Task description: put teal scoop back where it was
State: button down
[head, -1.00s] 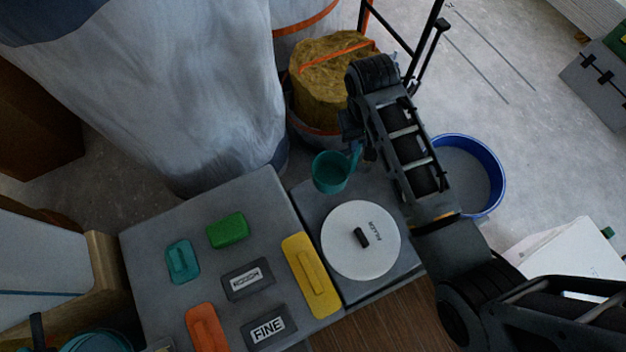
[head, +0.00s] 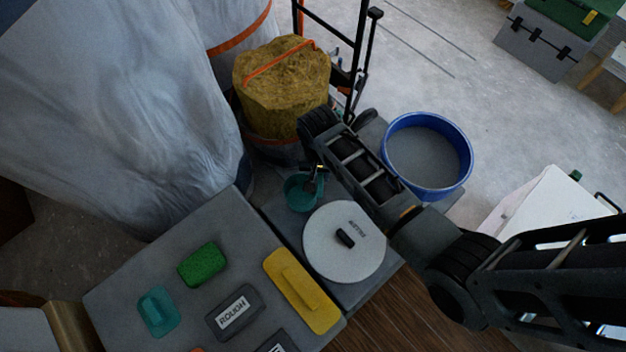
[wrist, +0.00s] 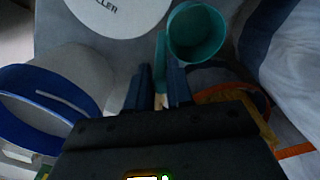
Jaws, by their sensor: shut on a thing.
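The teal scoop (head: 300,194) is a round cup with a handle, just left of the white round FILLER lid (head: 330,258), above or on the grey surface; I cannot tell if it touches. In the wrist view the scoop's cup (wrist: 196,35) opens toward the camera, and its handle runs between my fingers. My gripper (head: 320,172) is shut on that handle; its fingers also show in the wrist view (wrist: 160,88). In the head view my arm partly hides the area right of the scoop.
A grey board at left holds a green block (head: 202,264), a teal float (head: 158,311), a ROUGH block (head: 234,312) and a yellow float (head: 300,290). A blue-rimmed tub (head: 440,195) stands right of my arm. A yellow-brown bale (head: 283,85) and wrapped sacks (head: 110,100) are behind.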

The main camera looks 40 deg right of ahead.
jog(key=shift+w+a+f+b, duration=0.15)
jog(key=shift+w+a+f, duration=0.05)
jog(key=shift+f, duration=0.65)
jog(key=shift+w+a+f+b, duration=0.1)
jog(key=shift+w+a+f, duration=0.15)
jog(key=shift+f, duration=0.55)
jog(key=shift+w+a+f+b, duration=0.15)
jog(key=shift+w+f, duration=0.05)
jog(key=shift+f, duration=0.65)
jog(key=c, duration=1)
grip_release()
jog(key=r+p, duration=0.1)
jog(key=r, duration=0.5)
jog(key=r+p, duration=0.1)
jog(key=r, duration=0.5)
jog(key=shift+w+a, duration=0.1)
jog(key=shift+a, duration=0.1)
